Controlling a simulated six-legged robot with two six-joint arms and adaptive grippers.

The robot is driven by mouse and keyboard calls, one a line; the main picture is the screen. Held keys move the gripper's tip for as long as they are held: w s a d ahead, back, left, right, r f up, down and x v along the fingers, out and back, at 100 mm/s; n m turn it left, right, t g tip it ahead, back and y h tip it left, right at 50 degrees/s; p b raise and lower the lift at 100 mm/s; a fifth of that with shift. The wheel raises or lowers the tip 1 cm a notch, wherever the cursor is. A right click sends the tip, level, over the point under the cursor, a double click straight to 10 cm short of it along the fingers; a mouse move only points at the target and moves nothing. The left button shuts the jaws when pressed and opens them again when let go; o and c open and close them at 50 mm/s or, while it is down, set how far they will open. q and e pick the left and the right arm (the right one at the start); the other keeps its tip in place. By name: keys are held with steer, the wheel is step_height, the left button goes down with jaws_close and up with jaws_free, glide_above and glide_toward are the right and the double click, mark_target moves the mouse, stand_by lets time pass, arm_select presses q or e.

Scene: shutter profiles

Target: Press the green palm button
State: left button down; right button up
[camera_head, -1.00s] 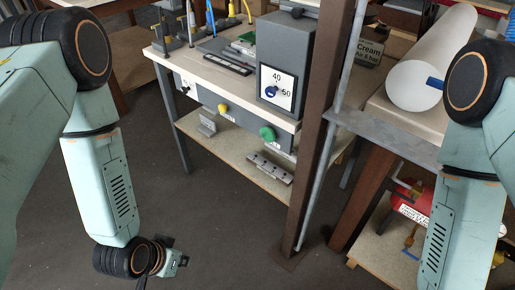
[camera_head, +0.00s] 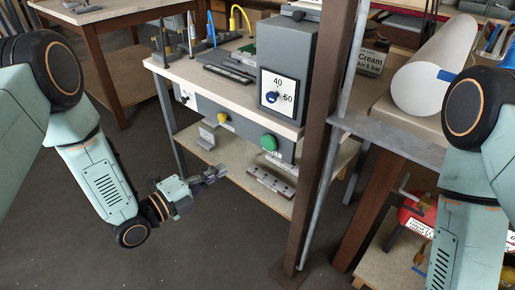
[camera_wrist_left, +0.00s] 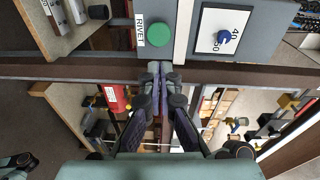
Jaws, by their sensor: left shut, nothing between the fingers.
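The green palm button (camera_head: 268,142) is round and sits on the grey front panel under the bench top, below the dial box. It also shows in the left wrist view (camera_wrist_left: 155,35), beside a label reading RIVET. My left gripper (camera_head: 216,173) is shut and empty, below and left of the button in the head view. In the left wrist view its closed fingertips (camera_wrist_left: 160,67) point toward the button, with a gap in the picture between them. My right arm is at the right, but its gripper is out of view.
A yellow knob (camera_head: 223,117) is on the same panel, left of the button. A brown steel post (camera_head: 316,150) stands just right of it. The lower shelf (camera_head: 232,165) carries metal parts. A dial box (camera_head: 288,65) stands on the bench. Open floor lies at front left.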

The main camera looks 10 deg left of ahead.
mark_target(266, 143)
stand_by(0.4)
arm_select(q)
steer(key=b+x, duration=0.4)
steer(key=x, duration=0.9)
steer(key=shift+w+d, duration=0.3)
steer(key=shift+w, duration=0.1)
